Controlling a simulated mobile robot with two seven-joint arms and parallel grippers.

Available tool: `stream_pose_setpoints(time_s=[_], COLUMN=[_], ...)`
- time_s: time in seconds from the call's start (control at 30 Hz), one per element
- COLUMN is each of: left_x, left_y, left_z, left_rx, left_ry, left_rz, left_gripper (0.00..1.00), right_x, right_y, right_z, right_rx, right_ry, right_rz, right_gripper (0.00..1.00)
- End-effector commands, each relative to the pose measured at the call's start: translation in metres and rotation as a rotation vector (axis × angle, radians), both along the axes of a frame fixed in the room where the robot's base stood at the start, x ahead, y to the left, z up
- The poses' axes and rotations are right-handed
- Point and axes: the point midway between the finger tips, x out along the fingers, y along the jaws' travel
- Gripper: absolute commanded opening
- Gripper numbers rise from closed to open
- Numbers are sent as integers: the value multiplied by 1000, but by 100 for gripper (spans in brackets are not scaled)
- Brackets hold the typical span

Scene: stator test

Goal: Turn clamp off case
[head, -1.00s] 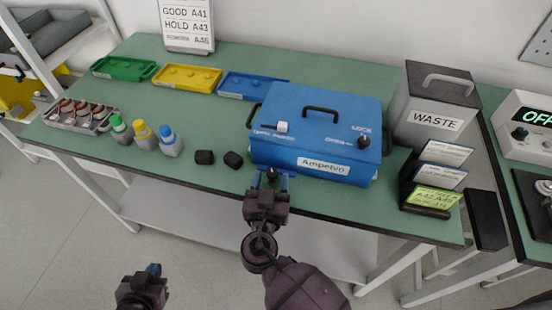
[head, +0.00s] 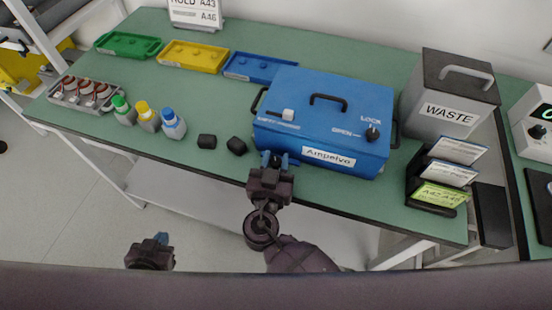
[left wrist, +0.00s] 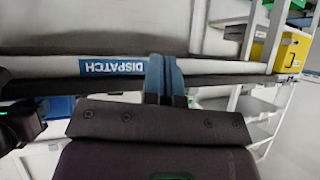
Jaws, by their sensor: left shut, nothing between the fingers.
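The blue case (head: 335,90) with a top handle and an "Ampelvo" label stands on the green table. A white switch (head: 288,114) is on its top left, over a label too blurred to read; I take it for the clamp. A black knob (head: 372,133) by "OPEN" and "LOCK" is at the top right. My right gripper (head: 275,158) is at the case's lower front left, blue fingers apart with something dark between them; I cannot tell if they grip it. My left gripper (head: 157,239) is low in front of the table, empty; its fingers are together in the left wrist view (left wrist: 165,78).
Two black blocks (head: 236,146), several capped bottles (head: 148,120) and green, yellow and blue trays (head: 192,57) lie left of the case. A grey waste bin (head: 445,100) and card holder (head: 440,182) stand right. A "DISPATCH" label (left wrist: 112,67) shows in the left wrist view.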

Motion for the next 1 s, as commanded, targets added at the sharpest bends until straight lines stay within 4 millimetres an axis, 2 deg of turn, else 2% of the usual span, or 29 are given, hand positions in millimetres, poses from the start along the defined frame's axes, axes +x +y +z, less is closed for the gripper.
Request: stream_pose_setpoints(time_s=[0.03,0.1,0.47,0.63,1.0], left_x=[0,0,2,5,13], left_y=[0,0,-2,-3,-5], left_z=[0,0,-13,-21,-14], left_rx=[0,0,0,-1,-1], left_ry=[0,0,8,10,-6], left_rz=[0,0,-4,-9,-15], left_gripper=[0,0,0,0,0], right_x=[0,0,0,0,1], right_y=[0,0,-1,-2,-2], right_z=[0,0,-4,-5,2], right_rx=[0,0,1,1,-1], right_ry=[0,0,2,2,-6], right_rz=[0,0,78,191,504], right_gripper=[15,8,8,8,8])
